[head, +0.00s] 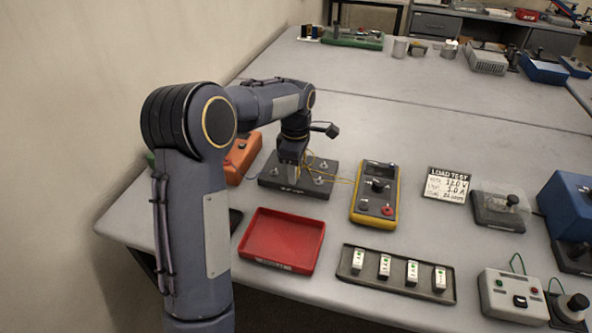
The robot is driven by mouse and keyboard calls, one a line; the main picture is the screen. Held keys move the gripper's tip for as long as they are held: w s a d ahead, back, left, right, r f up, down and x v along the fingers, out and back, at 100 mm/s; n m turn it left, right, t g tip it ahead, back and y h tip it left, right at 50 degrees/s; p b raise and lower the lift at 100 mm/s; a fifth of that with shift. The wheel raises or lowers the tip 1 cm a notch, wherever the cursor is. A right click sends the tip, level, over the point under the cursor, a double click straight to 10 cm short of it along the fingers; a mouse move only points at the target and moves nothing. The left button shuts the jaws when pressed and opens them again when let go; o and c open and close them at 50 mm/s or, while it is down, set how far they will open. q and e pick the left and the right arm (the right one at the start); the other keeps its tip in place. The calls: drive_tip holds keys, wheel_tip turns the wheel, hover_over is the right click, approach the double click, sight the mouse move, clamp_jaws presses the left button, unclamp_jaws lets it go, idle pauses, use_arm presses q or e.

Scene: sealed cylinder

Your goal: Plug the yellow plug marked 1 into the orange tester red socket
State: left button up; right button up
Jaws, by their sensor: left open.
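My left gripper (291,178) points down over a dark board (268,184) with several pale posts. It is open, and its fingertips are close to the board; whether they touch anything is too small to tell. Thin yellow leads (338,180) loop out beside the gripper. I cannot make out the yellow plug or its mark 1 among them. The orange tester (243,157) stands left of the board, partly hidden behind my left arm. Its red socket cannot be made out. My right gripper is not in view.
A red tray (246,246) lies in front of the board, empty. A yellow meter (390,185) lies right of the board. A dark rack (349,272) holds several white modules. A "LOAD TEST" sign (447,184) and other devices stand further right.

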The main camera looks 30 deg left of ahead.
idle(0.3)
use_arm(q)
clamp_jaws()
drive_tip(key=shift+r, duration=0.15)
drive_tip(key=shift+r+p, duration=2.65)
drive_tip(key=shift+r, duration=0.25)
